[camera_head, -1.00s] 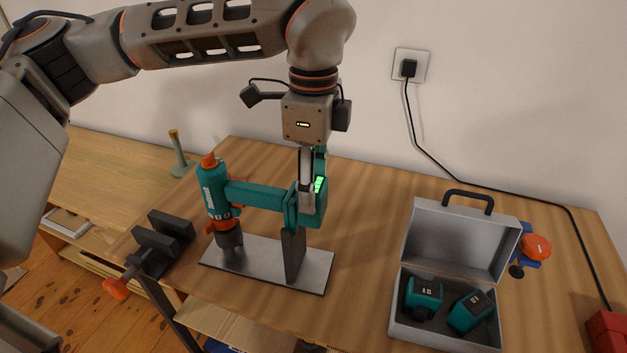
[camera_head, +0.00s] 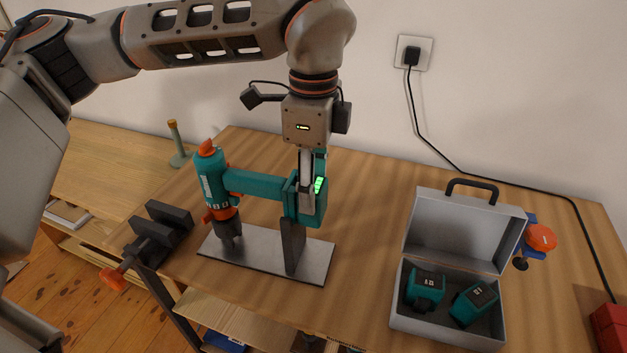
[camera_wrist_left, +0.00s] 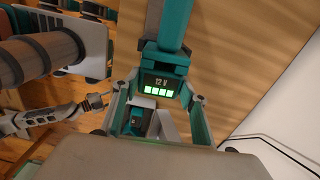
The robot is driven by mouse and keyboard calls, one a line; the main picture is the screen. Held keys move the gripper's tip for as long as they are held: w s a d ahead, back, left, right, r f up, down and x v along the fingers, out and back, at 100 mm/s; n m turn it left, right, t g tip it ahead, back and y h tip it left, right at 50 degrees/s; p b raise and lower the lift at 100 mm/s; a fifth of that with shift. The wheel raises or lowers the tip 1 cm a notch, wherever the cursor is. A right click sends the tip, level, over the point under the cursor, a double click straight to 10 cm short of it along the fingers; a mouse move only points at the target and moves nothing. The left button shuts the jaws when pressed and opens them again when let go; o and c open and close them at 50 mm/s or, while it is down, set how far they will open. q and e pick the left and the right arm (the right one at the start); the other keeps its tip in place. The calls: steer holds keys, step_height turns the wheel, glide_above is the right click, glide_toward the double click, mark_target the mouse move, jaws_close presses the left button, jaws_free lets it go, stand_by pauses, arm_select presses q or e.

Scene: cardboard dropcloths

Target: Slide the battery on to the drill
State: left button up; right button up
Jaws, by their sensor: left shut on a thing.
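The teal and orange drill (camera_head: 212,182) is held in a stand with a metal base plate (camera_head: 262,256), its handle (camera_head: 258,185) pointing right. The battery (camera_head: 320,197) is at the handle's end, with lit green bars. My left gripper (camera_head: 307,203) comes down from above and is shut on the battery. In the left wrist view the battery (camera_wrist_left: 164,84) shows "12 V" and green bars, between the fingers (camera_wrist_left: 158,108) and against the handle's foot (camera_wrist_left: 165,58). I cannot tell how far it is seated. A gripper at the left there, apparently my right one (camera_wrist_left: 100,101), is too small to read.
An open grey case (camera_head: 447,334) holds two teal batteries (camera_head: 426,288) at the right. A black vise (camera_head: 160,232) is at the table's left edge. An orange and blue tool (camera_head: 540,238) and a red box (camera_head: 609,328) are further right. A cable (camera_head: 480,183) runs along the wall.

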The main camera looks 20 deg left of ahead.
arm_select(q)
steer(key=shift+f, duration=0.15)
steer(key=o, duration=1.3)
